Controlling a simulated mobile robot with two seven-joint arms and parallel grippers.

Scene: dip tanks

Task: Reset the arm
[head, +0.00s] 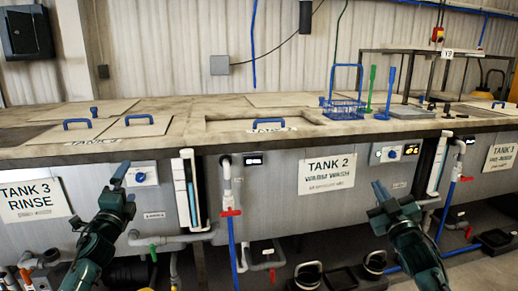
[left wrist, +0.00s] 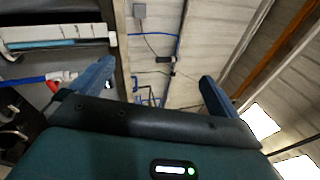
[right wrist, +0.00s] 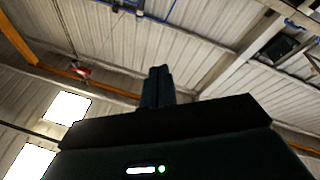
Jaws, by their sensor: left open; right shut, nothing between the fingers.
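My left gripper (head: 98,195) is in front of the Tank 3 front panel, below the worktop edge, pointing up. In the left wrist view its two blue fingers (left wrist: 152,90) stand wide apart with nothing between them. My right gripper (head: 379,190) is in front of the Tank 2 panel, right of the Tank 2 sign, also raised and below the worktop edge. In the right wrist view its fingers (right wrist: 157,86) are together and hold nothing. Both grippers appear clear of the tanks.
The long worktop (head: 190,105) spans the view. A blue wire basket (head: 343,108) stands on it, with green (head: 371,90) and blue (head: 388,92) upright handles beside it. Blue-handled lids (head: 135,130) lie at left. Pipes with red valves (head: 230,213) stick out from the tank fronts.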

